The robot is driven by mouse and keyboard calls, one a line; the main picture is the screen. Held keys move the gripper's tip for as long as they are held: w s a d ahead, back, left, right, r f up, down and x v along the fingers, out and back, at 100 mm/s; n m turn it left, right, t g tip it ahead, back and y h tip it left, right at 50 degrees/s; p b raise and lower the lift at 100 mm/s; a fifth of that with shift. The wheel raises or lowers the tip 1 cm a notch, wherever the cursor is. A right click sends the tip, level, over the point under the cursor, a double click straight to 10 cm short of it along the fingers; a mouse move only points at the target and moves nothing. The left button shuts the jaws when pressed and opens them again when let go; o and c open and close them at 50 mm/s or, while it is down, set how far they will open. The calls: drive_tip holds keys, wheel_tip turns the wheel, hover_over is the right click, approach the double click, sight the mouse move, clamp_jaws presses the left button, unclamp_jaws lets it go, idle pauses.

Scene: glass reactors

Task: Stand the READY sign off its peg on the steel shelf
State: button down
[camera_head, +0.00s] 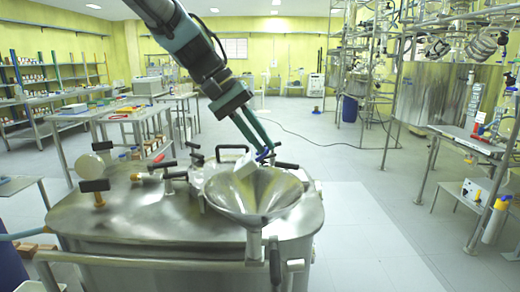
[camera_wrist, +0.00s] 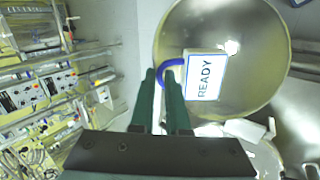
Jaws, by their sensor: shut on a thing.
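The READY sign (camera_wrist: 205,76) is a white plate with a blue border and blue lettering. In the wrist view it hangs beside my fingertips from a blue hook (camera_wrist: 172,63). My gripper (camera_wrist: 165,76) is shut on this hook. In the head view my gripper (camera_head: 266,148) is above the back of a steel funnel, with the white sign (camera_head: 245,164) at its tips, over the bowl. Whether the sign touches the bowl is unclear. I cannot make out the peg. A steel work surface (camera_head: 464,138) at the right may be the shelf; I cannot tell.
The steel funnel (camera_head: 262,203) stands on a steel vessel lid (camera_head: 140,215) with several black-handled valves. Glassware on a pipe frame (camera_head: 392,90) fills the right. Benches (camera_head: 130,115) stand at the left. The floor (camera_head: 370,225) right of the vessel is clear.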

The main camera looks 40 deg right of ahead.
wheel_tip(320, 180, down, 2)
drive_tip(key=shift+f, duration=0.1)
drive_tip(key=shift+f+b, duration=0.4)
drive_tip(key=shift+f, duration=0.2)
drive_tip(key=c, duration=0.9)
unclamp_jaws()
approach(261, 156)
drive_tip(key=w+r, duration=0.2)
drive_tip(key=shift+w+d+b, duration=0.2)
drive_tip(key=shift+w+b, duration=0.1)
